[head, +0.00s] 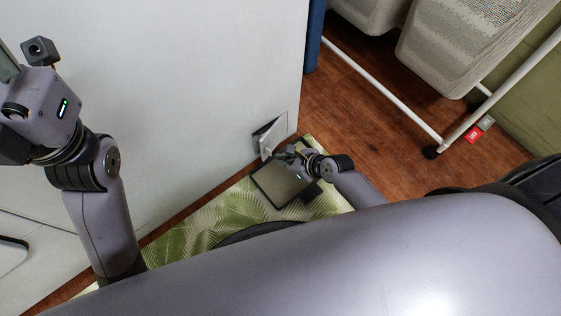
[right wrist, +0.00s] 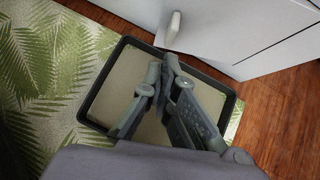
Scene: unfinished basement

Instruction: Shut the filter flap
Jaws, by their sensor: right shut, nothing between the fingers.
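The small white filter flap (head: 270,141) stands open at the foot of a large white appliance front (head: 190,90), with a dark gap beside it. In the right wrist view the flap (right wrist: 173,27) juts out from the white front, just beyond my fingertips. My right gripper (head: 286,154) is shut and empty, close to the flap above a dark-rimmed tray; its closed fingers also show in the right wrist view (right wrist: 162,66). Whether it touches the flap is unclear. My left arm is raised at the left, its fingers mostly cut off by the frame edge.
The dark-rimmed tray (head: 265,193) lies on a green leaf-patterned mat (head: 205,232) below the flap; its rim also shows in the right wrist view (right wrist: 91,103). A white rack (head: 378,92) with light woven items stands at right. Brown wood floor (head: 340,115) between is clear.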

